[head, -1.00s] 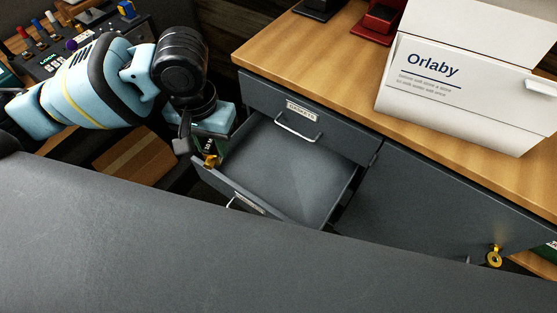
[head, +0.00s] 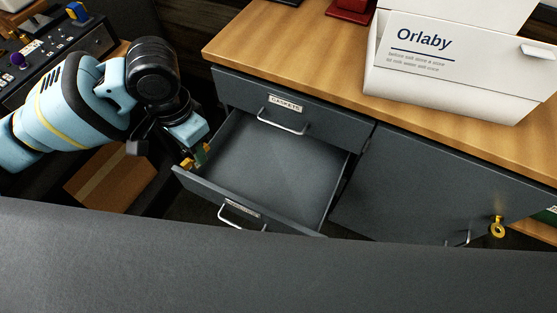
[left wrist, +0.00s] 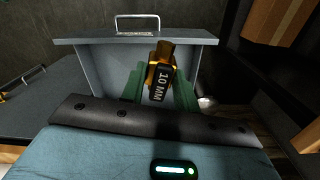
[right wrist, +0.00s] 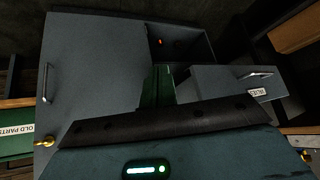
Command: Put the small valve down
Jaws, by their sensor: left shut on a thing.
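The small valve (left wrist: 162,66) is brass with a black label reading 10 MM. My left gripper (left wrist: 160,92) is shut on it, with a green finger on each side. In the head view the left gripper (head: 196,158) is at the left side of an open grey drawer (head: 280,165), near its front corner. The valve (head: 187,163) is small and partly hidden there; I cannot tell if it touches the drawer. The drawer's visible floor is bare. My right gripper (right wrist: 158,86) shows only in the right wrist view, its green fingers together with nothing visible between them.
A closed drawer labelled GASKETS (head: 285,104) is above the open one. A white Orlaby box (head: 440,70) stands on the wooden top (head: 290,50). A grey surface (head: 270,265) fills the foreground.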

